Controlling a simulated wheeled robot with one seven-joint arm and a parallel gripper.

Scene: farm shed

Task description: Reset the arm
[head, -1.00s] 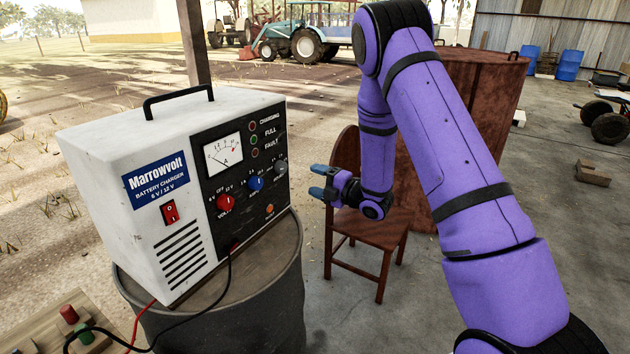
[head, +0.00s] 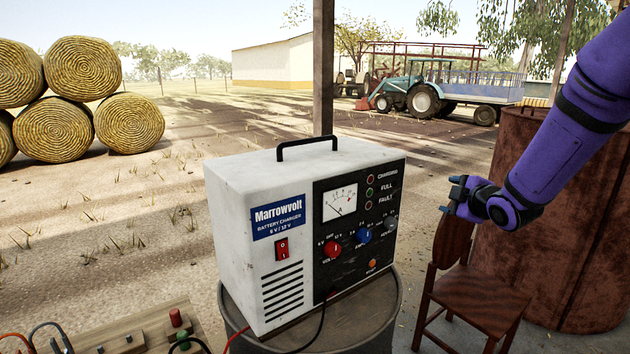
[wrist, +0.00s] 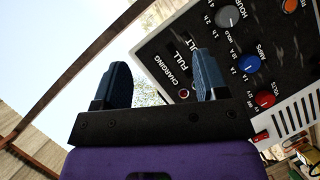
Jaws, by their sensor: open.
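My purple arm comes in from the right edge of the head view. My gripper (head: 451,195) is to the right of the battery charger, apart from it, and in front of the wooden chair's back. In the wrist view my gripper (wrist: 161,82) has its two dark blue fingers spread apart with nothing between them. The white Marrowvolt battery charger (head: 232,205) stands on a dark drum. The charger's panel (wrist: 215,62) also shows at the right in the wrist view.
The drum (head: 388,325) stands under the charger. A wooden chair (head: 480,300) and a large rusty barrel (head: 570,250) stand at the right. A wooden board (head: 110,335) with cables is at the lower left. Hay bales (head: 82,70) and a tractor (head: 415,90) are far behind.

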